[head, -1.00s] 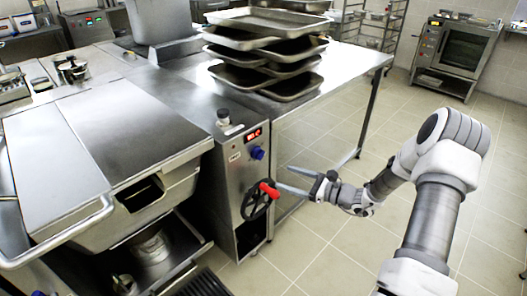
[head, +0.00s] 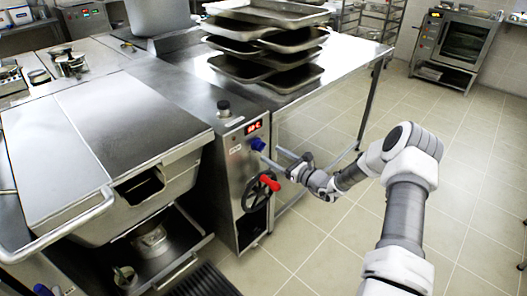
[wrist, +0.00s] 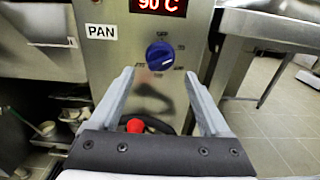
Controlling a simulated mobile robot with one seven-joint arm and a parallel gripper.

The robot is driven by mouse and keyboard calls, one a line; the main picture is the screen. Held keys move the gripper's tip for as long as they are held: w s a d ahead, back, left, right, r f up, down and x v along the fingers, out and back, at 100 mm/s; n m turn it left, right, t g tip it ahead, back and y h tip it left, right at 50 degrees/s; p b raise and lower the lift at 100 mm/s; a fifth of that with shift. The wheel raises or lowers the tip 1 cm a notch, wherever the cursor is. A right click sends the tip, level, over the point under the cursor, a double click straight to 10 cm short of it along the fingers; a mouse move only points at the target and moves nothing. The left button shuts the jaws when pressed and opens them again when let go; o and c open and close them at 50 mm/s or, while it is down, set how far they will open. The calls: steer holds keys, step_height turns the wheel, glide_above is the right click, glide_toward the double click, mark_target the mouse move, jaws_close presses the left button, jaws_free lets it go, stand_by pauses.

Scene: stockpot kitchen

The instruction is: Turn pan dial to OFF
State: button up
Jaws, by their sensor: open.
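The pan dial is a round blue knob (wrist: 160,55) on the steel control panel (wrist: 105,62), under a red display reading 90 C and right of a PAN label. In the head view the blue dial (head: 258,144) is on the upper part of the panel. My gripper (wrist: 158,82) is open and empty, its two grey fingers spread to either side of the dial's line. The fingertips appear a little below the dial in the wrist view; contact cannot be told. In the head view my gripper (head: 270,160) is close to the dial.
A handwheel (head: 256,196) with a red handle (head: 270,183) sits below the dial. The tilting pan (head: 90,150) stands left. A steel table (head: 345,55) with stacked trays (head: 265,50) is behind. Tiled floor at right is open.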

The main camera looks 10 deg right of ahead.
mark_target(263, 147)
steer(key=shift+b+x, duration=0.3)
steer(key=shift+x, duration=2.5)
jaws_close()
